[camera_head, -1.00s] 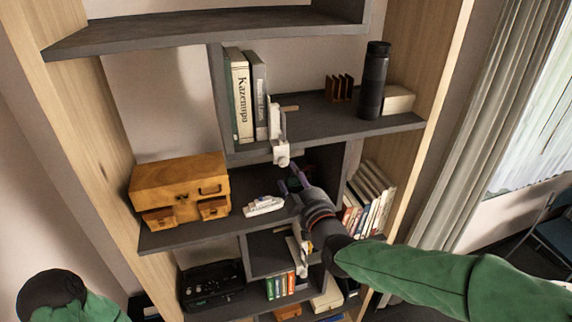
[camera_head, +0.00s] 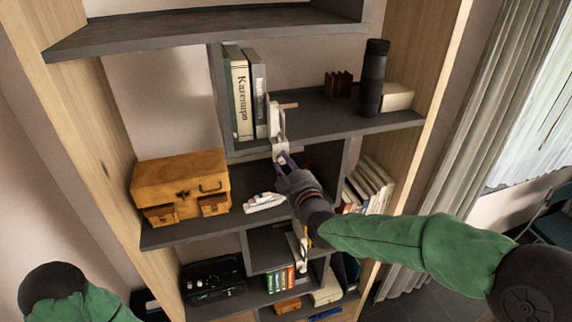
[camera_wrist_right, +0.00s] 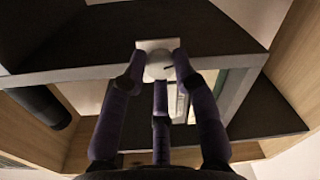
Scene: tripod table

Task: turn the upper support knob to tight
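A white upper support (camera_head: 277,122) hangs at the front edge of the middle-right shelf. Its round white knob (camera_wrist_right: 159,68) faces my right gripper and shows a short dark mark. In the wrist view my right gripper (camera_wrist_right: 160,62) has one dark purple finger on each side of the knob and a third finger below it. The fingers are apart, with the knob between their tips; I cannot tell whether they touch it. In the head view the right gripper (camera_head: 284,160) reaches up to the support's lower end and mostly hides the knob. My left gripper is out of view.
A second white bracket (camera_head: 299,244) is lower down, partly behind my right arm. A wooden box (camera_head: 180,185) and a small white object (camera_head: 264,201) stand on the shelf to the left. Books (camera_head: 240,95) and a black bottle (camera_head: 372,78) stand on the upper shelf (camera_head: 320,118).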

